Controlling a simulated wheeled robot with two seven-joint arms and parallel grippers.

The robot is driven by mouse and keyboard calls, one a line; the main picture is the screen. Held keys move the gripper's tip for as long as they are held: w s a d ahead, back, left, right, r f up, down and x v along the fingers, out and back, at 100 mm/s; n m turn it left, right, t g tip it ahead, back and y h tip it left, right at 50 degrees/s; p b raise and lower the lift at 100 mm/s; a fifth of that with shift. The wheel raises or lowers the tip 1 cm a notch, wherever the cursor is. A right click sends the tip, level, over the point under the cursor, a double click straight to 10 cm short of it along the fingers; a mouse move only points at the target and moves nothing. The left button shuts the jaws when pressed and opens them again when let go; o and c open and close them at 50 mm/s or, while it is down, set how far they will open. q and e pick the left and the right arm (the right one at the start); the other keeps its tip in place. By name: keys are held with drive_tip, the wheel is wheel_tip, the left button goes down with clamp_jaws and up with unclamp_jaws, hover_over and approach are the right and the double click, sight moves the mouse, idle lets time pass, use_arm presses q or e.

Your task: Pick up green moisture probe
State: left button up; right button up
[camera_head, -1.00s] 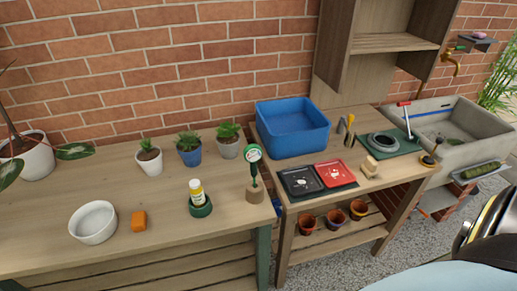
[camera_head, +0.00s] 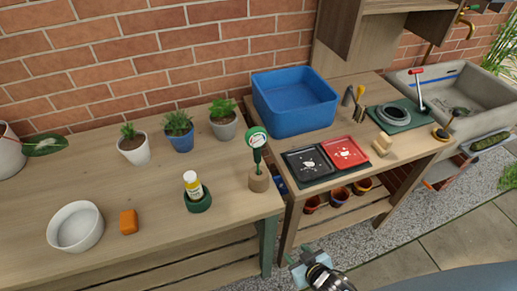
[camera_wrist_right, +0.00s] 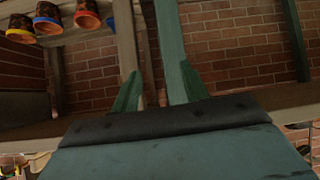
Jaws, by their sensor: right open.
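The green moisture probe (camera_head: 257,152) stands upright in a round wooden holder (camera_head: 259,181) near the right front corner of the left bench. Its round head is green and white. My right gripper (camera_head: 302,262) is low in front of the benches, well below and to the right of the probe, and holds nothing. In the right wrist view its two green fingers (camera_wrist_right: 156,92) are spread apart, facing bench legs and brick wall. The probe is not visible there. My left gripper is not in view.
A yellow-and-white bottle (camera_head: 193,185) in a green base stands left of the probe. A grey pot (camera_head: 223,130) with a plant is behind it. Black (camera_head: 310,163) and red (camera_head: 345,154) trays lie on the right bench. Terracotta pots (camera_head: 338,197) sit on the lower shelf.

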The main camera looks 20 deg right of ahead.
drive_tip(key=w+r+t, duration=0.1)
drive_tip(key=w+r, duration=0.1)
drive_tip(key=r, duration=0.2)
drive_tip(key=w+a+r+t, duration=0.1)
drive_tip(key=w+r, duration=0.1)
drive_tip(key=r, duration=0.1)
drive_tip(key=w+r+t+b, duration=0.1)
drive_tip(key=w+r, duration=0.1)
drive_tip(key=r, duration=0.2)
drive_tip(key=shift+w+a+r+t+y, duration=0.15)
drive_tip(key=shift+w+r+t+y, duration=0.15)
drive_tip(key=shift+w+t+y, duration=0.1)
drive_tip(key=t+y+b, duration=0.1)
drive_tip(key=t, duration=0.3)
approach(259, 152)
drive_tip(key=shift+w+a+f, duration=0.1)
drive_tip(key=shift+w+a, duration=0.2)
drive_tip(key=shift+w, duration=1.5)
drive_tip(key=shift+w+a, duration=0.3)
drive_tip(key=shift+w, duration=1.5)
drive_tip(key=shift+w+a+f, duration=0.1)
drive_tip(key=shift+w+a, duration=0.25)
drive_tip(key=shift+w, duration=1.5)
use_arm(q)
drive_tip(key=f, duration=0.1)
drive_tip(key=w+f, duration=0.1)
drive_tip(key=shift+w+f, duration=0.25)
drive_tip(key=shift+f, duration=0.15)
use_arm(e)
clamp_jaws()
